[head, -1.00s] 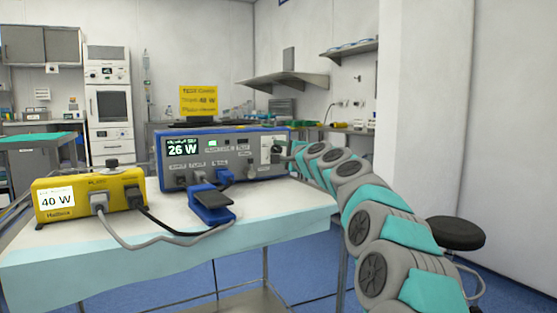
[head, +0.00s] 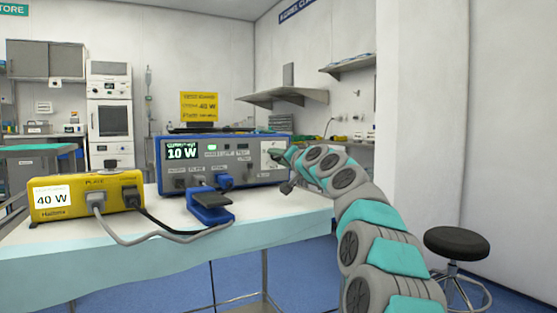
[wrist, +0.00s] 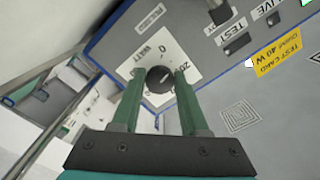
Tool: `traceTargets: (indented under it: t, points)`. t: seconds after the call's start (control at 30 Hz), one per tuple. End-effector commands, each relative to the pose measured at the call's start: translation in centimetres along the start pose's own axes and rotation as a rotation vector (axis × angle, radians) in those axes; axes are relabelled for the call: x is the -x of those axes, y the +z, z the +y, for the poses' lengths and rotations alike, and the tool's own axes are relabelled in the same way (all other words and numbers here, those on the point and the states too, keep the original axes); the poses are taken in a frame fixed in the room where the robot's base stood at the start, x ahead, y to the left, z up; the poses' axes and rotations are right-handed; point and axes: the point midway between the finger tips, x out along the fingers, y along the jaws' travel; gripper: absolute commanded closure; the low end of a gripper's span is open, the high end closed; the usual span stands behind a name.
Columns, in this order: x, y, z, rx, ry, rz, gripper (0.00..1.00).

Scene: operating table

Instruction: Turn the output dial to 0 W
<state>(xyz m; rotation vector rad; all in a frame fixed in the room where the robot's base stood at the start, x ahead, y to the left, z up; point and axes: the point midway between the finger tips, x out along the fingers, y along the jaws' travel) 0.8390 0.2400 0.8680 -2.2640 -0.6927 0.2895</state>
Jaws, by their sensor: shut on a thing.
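The blue output unit (head: 222,183) stands on the table, and its display (head: 182,152) reads 10 W. The black output dial (wrist: 159,80) sits on a white scale plate (wrist: 187,58) in the wrist view, with 0 and 200 marks and the word WATT visible. My gripper (wrist: 160,71) has one green finger on each side of the dial and is shut on it. The camera is rolled, so the panel looks tilted. In the head view my gripper (head: 275,154) is at the right end of the unit's front and hides the dial.
A yellow box (head: 88,195) reading 40 W stands at the left, with cables running forward. A blue foot pedal (head: 211,206) lies in front of the unit. A black stool (head: 457,243) is at the right.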

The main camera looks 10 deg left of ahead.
Motion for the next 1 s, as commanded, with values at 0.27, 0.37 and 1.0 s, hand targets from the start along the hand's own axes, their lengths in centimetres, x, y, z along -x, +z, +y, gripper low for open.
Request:
traceTargets:
  t: [0.27,0.37,1.0]
  points:
    - [-0.08,0.16,0.05,0.187,-0.001,-0.003,1.00]
    - [-0.08,0.15,0.07,0.232,-0.001,-0.003,1.00]
    - [-0.07,0.14,0.17,0.310,0.000,-0.003,1.00]
